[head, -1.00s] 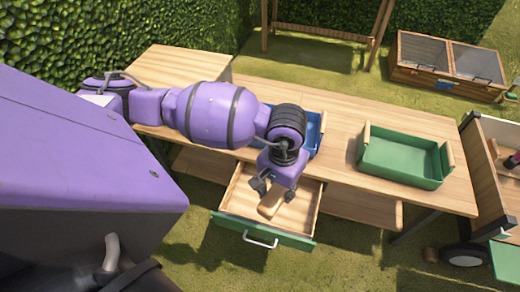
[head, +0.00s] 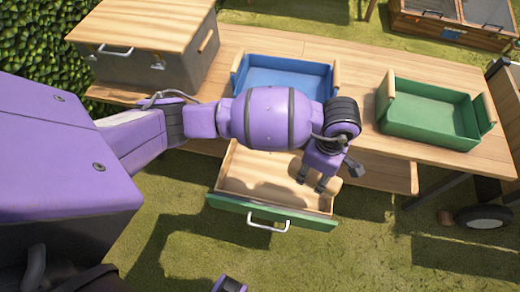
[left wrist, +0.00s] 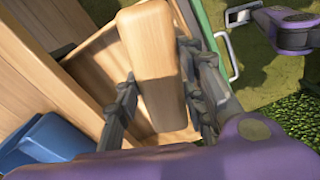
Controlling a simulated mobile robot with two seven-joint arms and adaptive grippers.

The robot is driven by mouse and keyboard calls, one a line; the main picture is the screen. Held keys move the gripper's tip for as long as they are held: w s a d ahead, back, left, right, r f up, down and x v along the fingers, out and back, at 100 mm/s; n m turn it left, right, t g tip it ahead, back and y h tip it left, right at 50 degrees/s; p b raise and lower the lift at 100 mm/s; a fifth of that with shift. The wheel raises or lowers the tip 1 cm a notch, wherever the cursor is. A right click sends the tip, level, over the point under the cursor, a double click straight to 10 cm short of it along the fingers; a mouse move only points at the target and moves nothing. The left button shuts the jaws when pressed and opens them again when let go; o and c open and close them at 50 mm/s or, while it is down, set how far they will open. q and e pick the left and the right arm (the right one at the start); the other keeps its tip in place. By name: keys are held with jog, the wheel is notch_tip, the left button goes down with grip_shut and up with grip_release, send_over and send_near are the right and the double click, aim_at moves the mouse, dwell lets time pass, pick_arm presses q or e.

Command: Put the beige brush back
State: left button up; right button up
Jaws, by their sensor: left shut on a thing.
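The beige brush (left wrist: 153,60) is a smooth, pale wooden block in the left wrist view. My left gripper (left wrist: 165,98) is shut on it, with one dark finger on each side. In the head view my left gripper (head: 313,183) hangs at the right part of the open drawer (head: 245,170). The drawer has a pale wooden inside and a green front (head: 240,208) with a light handle. I cannot tell whether the brush touches the drawer floor.
A blue tray (head: 240,80) and a green tray (head: 428,137) stand on the wooden table (head: 355,75). A wooden-topped chest (head: 140,68) is at the table's left end. Grass lies open in front of the drawer. A wheeled cart is at the right.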

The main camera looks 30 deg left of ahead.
pick_arm(q)
jog(key=w+d+n, duration=0.1)
jog(key=d+f+n+b, duration=0.1)
jog(key=shift+w+d+f+n, duration=0.3)
jog(key=shift+w+n, duration=0.1)
jog(key=shift+w+f+n, duration=0.1)
jog(key=shift+w+n, duration=0.1)
jog(key=shift+n, duration=0.1)
jog(key=a+f, duration=0.3)
jog(key=a, duration=0.1)
jog(key=a+f, duration=0.2)
jog(key=a, duration=0.2)
jog(key=a+f, duration=0.3)
jog(key=a, duration=0.1)
jog(key=shift+a+f, duration=0.3)
jog(key=shift+a, duration=0.05)
jog(key=shift+a+f, duration=0.3)
jog(key=shift+f, duration=0.1)
jog(key=shift+a+f, duration=0.2)
jog(key=shift+f, duration=1.55)
jog(key=shift+f+b, duration=0.1)
jog(key=shift+b, duration=0.25)
